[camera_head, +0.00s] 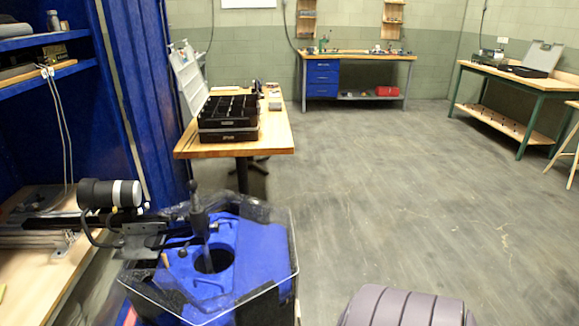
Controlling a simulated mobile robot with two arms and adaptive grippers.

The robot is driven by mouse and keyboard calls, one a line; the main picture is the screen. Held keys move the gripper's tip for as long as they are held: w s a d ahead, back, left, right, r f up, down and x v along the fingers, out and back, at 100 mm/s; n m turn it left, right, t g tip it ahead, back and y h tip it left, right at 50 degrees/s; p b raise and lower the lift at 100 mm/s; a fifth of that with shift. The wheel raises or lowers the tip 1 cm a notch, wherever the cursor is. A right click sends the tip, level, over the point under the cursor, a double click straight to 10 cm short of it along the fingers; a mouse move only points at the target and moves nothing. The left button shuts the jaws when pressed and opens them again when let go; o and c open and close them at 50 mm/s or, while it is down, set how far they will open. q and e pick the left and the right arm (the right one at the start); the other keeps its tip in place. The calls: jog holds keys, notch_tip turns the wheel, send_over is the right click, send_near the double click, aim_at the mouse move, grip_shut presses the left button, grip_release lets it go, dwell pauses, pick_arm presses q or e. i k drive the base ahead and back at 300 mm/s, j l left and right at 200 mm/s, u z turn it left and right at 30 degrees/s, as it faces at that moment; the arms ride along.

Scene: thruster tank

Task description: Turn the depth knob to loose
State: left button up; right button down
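A blue tank (255,252) with clear raised walls stands at the lower left, with a round dark opening in its blue top. A dark arm-like rig (140,230) reaches over it from the left bench. A black cylinder with a light band (110,194) sits on the rig, and a dark upright post (198,212) stands at its tank end. Small parts crowd the rig near the post. I cannot tell which of them is the depth knob, or how it is set.
A wooden bench (45,285) lies left of the tank, below blue shelving (45,55). A wood-topped table (275,140) holding an open black case (228,115) stands behind the tank. More workbenches line the far walls.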

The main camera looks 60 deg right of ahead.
aim_at(216, 226)
jog(key=z, duration=1.55)
jog(key=i+l, duration=0.1)
jog(key=l, duration=0.25)
jog(key=l+u, duration=0.1)
jog(key=l, duration=0.3)
jog(key=i, duration=0.05)
